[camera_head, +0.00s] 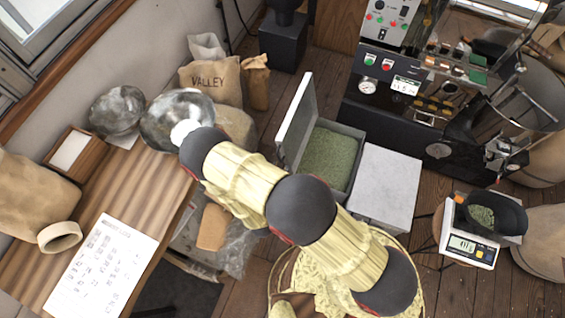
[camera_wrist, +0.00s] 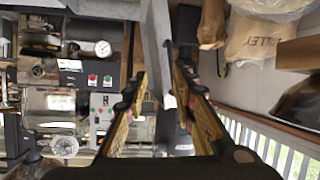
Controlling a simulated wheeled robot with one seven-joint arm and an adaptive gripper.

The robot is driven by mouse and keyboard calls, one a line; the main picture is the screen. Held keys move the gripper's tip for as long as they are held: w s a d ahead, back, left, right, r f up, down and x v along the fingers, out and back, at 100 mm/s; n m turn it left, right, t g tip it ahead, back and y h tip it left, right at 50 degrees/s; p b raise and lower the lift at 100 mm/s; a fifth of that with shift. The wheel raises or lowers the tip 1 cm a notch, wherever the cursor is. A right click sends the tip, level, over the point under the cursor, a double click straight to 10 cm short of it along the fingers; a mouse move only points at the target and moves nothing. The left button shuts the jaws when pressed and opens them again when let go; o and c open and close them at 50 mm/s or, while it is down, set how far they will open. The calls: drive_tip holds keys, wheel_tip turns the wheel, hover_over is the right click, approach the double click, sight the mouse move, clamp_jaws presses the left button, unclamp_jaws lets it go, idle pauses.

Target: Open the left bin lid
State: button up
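The left bin (camera_head: 329,155) stands on the floor with green beans inside. Its grey lid (camera_head: 297,122) is raised and stands steeply up on the bin's left side. The right bin's flat lid (camera_head: 387,186) is shut. In the wrist view the raised lid (camera_wrist: 158,42) shows nearly edge-on, reaching down between the fingers of my gripper (camera_wrist: 158,88). The fingers are apart, with the lid's edge close to the right finger; I cannot tell whether they touch. In the head view my arm crosses in front, and my fingers are hidden.
The roaster (camera_head: 390,95) stands behind the bins. Paper bags (camera_head: 212,80) sit left of the raised lid. A wooden table (camera_head: 125,190) with metal bowls is at left. A scale (camera_head: 468,247) with a black pan of beans is at right.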

drive_tip(key=shift+v, duration=2.35)
